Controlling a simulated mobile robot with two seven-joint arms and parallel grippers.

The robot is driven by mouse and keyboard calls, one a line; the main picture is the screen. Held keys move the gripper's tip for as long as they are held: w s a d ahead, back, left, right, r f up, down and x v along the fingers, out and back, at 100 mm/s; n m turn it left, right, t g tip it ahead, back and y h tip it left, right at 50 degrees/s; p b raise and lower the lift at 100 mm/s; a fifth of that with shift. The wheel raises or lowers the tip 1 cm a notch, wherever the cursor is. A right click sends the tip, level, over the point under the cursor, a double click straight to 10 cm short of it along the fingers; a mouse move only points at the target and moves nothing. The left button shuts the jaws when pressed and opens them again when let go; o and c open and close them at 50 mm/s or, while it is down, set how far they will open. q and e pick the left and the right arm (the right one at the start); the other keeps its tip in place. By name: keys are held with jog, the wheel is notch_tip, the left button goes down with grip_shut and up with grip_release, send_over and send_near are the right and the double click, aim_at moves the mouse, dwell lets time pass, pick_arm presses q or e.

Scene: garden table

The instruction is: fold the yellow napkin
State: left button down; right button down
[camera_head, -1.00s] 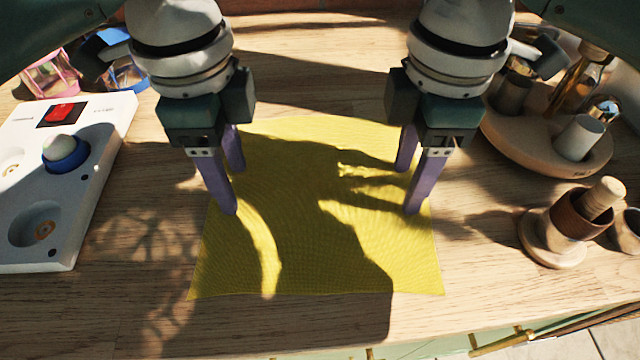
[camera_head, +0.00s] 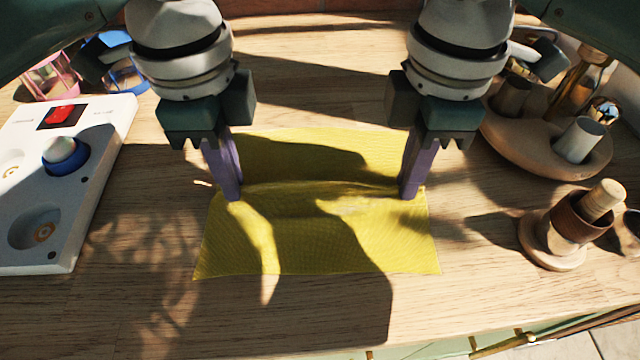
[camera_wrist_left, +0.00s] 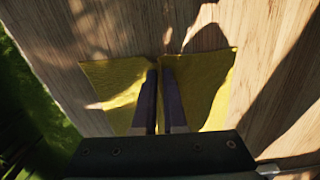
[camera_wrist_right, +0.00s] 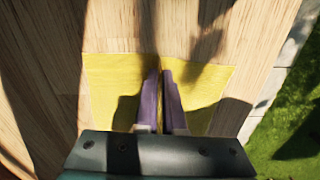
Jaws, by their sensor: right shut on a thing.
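The yellow napkin (camera_head: 330,240) lies on the wooden table, with a raised ridge running across its middle between my two grippers. My left gripper (camera_head: 232,194) has its fingers together at the napkin's left edge, pinching the cloth at the ridge's left end. My right gripper (camera_head: 409,192) is shut on the napkin at the ridge's right end. The napkin also shows in the left wrist view (camera_wrist_left: 205,85) and the right wrist view (camera_wrist_right: 115,75), on both sides of the closed fingers. The cloth between the fingertips is hidden.
A white panel (camera_head: 85,140) with a red switch and a blue-ringed knob lies at the left. A round wooden holder (camera_head: 535,130) with cups stands at the right, with a wooden cup piece (camera_head: 565,225) in front of it. The table in front of the napkin is clear.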

dwell(0.8)
